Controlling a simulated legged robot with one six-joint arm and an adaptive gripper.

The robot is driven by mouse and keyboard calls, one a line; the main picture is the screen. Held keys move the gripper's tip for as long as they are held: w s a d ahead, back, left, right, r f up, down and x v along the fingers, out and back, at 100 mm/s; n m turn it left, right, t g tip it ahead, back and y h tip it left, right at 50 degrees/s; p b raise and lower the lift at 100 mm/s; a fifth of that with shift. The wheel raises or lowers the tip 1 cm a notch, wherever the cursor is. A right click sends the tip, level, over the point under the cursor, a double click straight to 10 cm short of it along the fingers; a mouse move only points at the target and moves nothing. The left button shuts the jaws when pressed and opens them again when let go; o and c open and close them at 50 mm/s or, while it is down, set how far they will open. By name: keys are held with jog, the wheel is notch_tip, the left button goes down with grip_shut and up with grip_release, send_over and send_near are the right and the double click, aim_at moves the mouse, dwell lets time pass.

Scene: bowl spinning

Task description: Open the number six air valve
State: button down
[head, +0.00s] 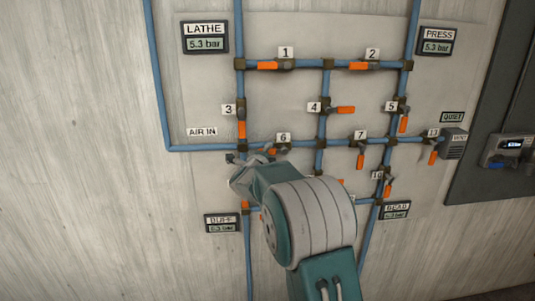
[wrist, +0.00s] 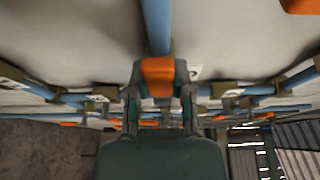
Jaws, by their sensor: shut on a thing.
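The number six valve shows in the head view below its white label 6 (head: 283,138), on the middle horizontal blue pipe. A bit of its orange handle (head: 272,151) shows there, partly hidden by my gripper (head: 250,160). In the wrist view, an orange handle (wrist: 158,75) stands between the two fingers of my gripper (wrist: 160,100), which is shut on it. It appears to be the valve six handle. The handle's exact angle is hard to tell.
Valve 7's orange handle (head: 361,160) hangs down at the right. Valve 3's handle (head: 242,129) points down at the upper left. The LATHE (head: 205,39) and PRESS (head: 436,41) displays read 5.3 bar. My arm hides part of the lower pipes.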

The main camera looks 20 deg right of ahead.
jog(key=shift+d+f, duration=0.1)
jog(key=shift+d, duration=0.05)
jog(key=shift+c, duration=2.4)
grip_release()
jog(key=shift+s+a, duration=0.2)
jog(key=v, duration=1.1)
jog(key=shift+a, duration=0.2)
jog(key=shift+s, duration=0.1)
